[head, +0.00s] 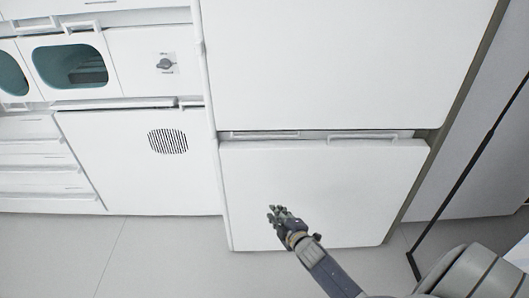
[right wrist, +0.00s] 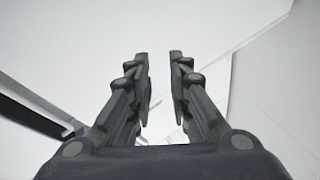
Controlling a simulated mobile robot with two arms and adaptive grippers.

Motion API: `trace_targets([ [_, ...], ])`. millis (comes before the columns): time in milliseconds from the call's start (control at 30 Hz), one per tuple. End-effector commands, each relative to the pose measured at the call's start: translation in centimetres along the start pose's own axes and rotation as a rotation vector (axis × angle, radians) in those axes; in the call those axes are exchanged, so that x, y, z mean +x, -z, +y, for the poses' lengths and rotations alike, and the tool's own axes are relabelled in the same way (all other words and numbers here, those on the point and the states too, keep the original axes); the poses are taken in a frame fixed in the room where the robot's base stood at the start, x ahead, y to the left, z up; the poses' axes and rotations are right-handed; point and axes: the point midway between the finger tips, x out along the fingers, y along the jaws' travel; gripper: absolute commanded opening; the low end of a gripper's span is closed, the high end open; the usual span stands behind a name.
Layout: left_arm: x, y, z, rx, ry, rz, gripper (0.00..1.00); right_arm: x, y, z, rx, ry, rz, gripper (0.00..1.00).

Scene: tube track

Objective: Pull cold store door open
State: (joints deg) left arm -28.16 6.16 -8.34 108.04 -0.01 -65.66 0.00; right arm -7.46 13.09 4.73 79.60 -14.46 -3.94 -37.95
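The cold store appears to be the tall white cabinet with a large upper door (head: 340,60) and a lower door (head: 325,185). Both look shut, with a narrow gap between them. A pale horizontal bar handle (head: 370,135) runs along the top of the lower door, on its right half. My right gripper (head: 274,211) is in front of the lower door, below and left of the handle, apart from it. In the right wrist view the right gripper's fingers (right wrist: 159,62) stand apart with nothing between them. My left gripper is not in view.
To the left stand white units with a dark round vent (head: 168,141), a knob (head: 165,64), a teal-lined window (head: 70,66) and drawers (head: 45,180). The grey floor (head: 150,255) in front is clear. A thin dark pole (head: 465,178) stands at the right.

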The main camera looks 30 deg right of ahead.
Motion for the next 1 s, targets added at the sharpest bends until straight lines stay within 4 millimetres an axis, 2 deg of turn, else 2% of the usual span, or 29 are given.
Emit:
trace_targets([
  [33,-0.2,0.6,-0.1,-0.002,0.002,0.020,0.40,1.2,0.4,2.4,-0.063,-0.082,0.029,0.18],
  [67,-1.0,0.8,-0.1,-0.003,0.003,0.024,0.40,1.4,0.8,4.2,-0.104,-0.128,0.044,0.18],
  [100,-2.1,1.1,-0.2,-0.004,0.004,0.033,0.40,1.5,1.4,6.6,-0.158,-0.187,0.059,0.18],
  [200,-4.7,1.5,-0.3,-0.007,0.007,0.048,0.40,1.1,2.9,11.7,-0.276,-0.319,0.084,0.18],
  [300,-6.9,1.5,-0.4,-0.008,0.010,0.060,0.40,0.1,4.0,15.5,-0.369,-0.421,0.093,0.18],
  [400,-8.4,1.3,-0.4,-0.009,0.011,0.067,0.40,-0.7,4.8,17.9,-0.428,-0.487,0.096,0.18],
  [533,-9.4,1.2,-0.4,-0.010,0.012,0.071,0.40,-1.1,5.3,19.5,-0.463,-0.525,0.095,0.18],
  [667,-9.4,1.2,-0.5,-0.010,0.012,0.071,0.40,-0.2,5.7,20.3,-0.468,-0.530,0.096,0.18],
  [1000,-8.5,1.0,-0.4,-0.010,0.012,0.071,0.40,5.0,6.9,22.9,-0.464,-0.528,0.096,0.18],
])
